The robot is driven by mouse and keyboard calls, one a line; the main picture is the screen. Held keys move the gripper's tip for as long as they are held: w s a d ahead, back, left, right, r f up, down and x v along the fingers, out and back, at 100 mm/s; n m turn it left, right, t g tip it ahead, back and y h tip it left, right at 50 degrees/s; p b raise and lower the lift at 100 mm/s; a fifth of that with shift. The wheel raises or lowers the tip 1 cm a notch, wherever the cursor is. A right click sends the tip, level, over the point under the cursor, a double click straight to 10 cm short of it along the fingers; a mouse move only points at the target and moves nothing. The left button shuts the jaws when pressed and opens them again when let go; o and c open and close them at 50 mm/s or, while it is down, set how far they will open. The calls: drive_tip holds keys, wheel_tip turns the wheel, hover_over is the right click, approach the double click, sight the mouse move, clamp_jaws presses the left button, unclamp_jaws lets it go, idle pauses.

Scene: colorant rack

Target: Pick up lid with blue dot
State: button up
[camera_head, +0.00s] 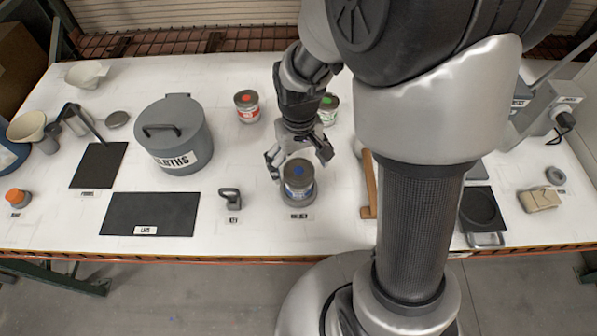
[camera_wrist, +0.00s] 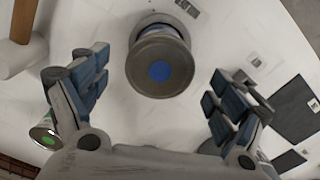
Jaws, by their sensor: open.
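The lid with the blue dot (camera_head: 298,171) sits on top of a can with a blue label (camera_head: 299,188), which stands in a dark round holder (camera_head: 297,199) near the table's front edge. In the wrist view the lid (camera_wrist: 160,66) shows as a grey disc with a blue dot in its middle. My gripper (camera_head: 299,160) is just behind and above the lid, pointing down at it. In the wrist view its two fingers (camera_wrist: 158,95) are spread wide to either side, and the lid lies ahead between them, apart from both. The gripper is empty.
Red-dot (camera_head: 247,106) and green-dot (camera_head: 329,108) cans stand farther back. A grey cloths pot (camera_head: 186,150) is at left. A dark lids mat (camera_head: 125,218) lies front left, with a key-like tool (camera_head: 230,198) beside it. A wooden-handled mallet (camera_head: 369,185) lies right of the holder.

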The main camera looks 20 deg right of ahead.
drive_tip(key=shift+f, duration=0.5)
drive_tip(key=c, duration=0.8)
drive_tip(key=shift+r, duration=0.15)
